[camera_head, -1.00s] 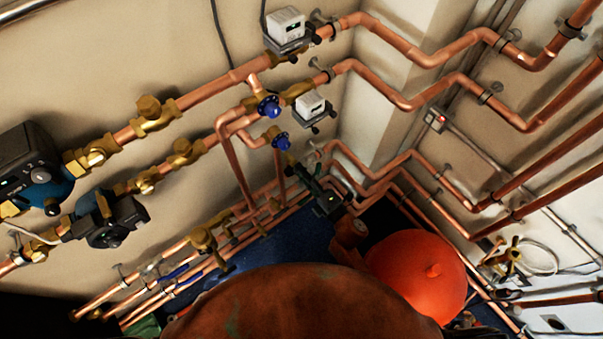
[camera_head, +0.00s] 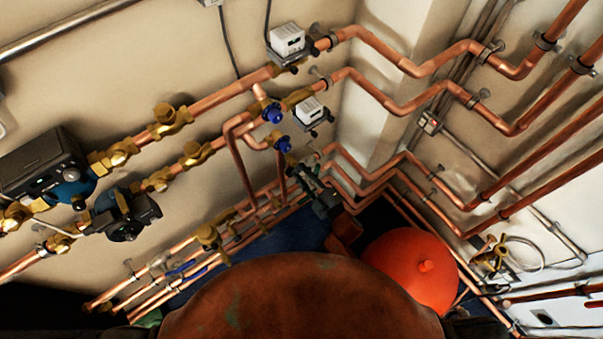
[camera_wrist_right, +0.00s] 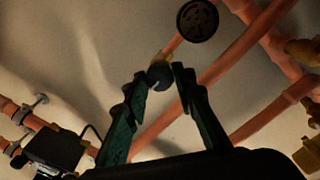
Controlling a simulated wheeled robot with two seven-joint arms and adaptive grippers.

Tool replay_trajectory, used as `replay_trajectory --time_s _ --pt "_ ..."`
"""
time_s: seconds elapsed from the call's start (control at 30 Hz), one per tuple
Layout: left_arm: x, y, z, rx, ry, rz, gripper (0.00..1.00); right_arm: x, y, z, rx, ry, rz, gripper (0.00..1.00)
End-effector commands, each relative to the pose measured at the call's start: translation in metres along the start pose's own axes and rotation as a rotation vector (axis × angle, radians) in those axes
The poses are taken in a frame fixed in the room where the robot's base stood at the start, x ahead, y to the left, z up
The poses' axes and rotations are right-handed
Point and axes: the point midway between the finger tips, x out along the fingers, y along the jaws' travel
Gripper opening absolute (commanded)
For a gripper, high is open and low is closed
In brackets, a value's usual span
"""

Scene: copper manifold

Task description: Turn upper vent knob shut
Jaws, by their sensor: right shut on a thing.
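Two blue knobs sit on brass fittings in the head view: the upper one (camera_head: 272,112) and, just below it, the lower one (camera_head: 283,144). My right gripper (camera_head: 303,172) is dark green and lies just below and right of the lower blue knob in that view. In the right wrist view its two fingers (camera_wrist_right: 161,76) close around a small dark round knob (camera_wrist_right: 159,76) on a brass stem. A second dark round knob (camera_wrist_right: 197,20) is above, outside the fingers. Which of the two blue knobs is held I cannot tell. My left gripper is not in view.
Copper pipes (camera_head: 225,94) run closely around the knobs. Pumps (camera_head: 125,215) are at left. An orange-red round vessel (camera_head: 415,265) is at lower right.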

Motion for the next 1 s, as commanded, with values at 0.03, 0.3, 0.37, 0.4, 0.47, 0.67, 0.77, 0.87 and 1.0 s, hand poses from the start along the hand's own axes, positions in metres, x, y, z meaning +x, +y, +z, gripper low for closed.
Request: replay_trajectory --time_s 0.03,0.3,0.37,0.4,0.47,0.67,0.77,0.87,1.0 --pt "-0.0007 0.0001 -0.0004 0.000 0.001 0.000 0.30 -0.0003 -0.0006 0.0004 0.010 -0.001 -0.001 0.00" --pt "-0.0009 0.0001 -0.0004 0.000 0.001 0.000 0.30 -0.0004 -0.0013 0.0008 0.019 -0.002 -0.001 0.00" --pt "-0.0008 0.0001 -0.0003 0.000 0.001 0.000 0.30 -0.0003 -0.0013 0.0008 0.019 -0.002 -0.002 0.00" --pt "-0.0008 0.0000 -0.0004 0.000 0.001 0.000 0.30 -0.0003 -0.0013 0.0008 0.018 -0.002 -0.002 0.00" --pt "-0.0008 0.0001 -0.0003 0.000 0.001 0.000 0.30 -0.0004 -0.0014 0.0008 0.018 -0.002 -0.002 0.00" --pt "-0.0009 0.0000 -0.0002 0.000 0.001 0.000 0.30 -0.0002 -0.0011 0.0006 0.017 -0.001 -0.001 0.36" --pt "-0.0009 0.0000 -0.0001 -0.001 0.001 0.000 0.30 -0.0001 -0.0008 0.0004 0.016 -0.001 -0.001 0.42" --pt "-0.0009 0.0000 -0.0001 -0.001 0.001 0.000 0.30 -0.0001 -0.0006 0.0002 0.016 -0.001 -0.001 0.42" --pt "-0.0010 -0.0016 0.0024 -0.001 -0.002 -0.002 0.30 -0.0005 -0.0005 0.0002 0.015 0.000 -0.001 0.42"
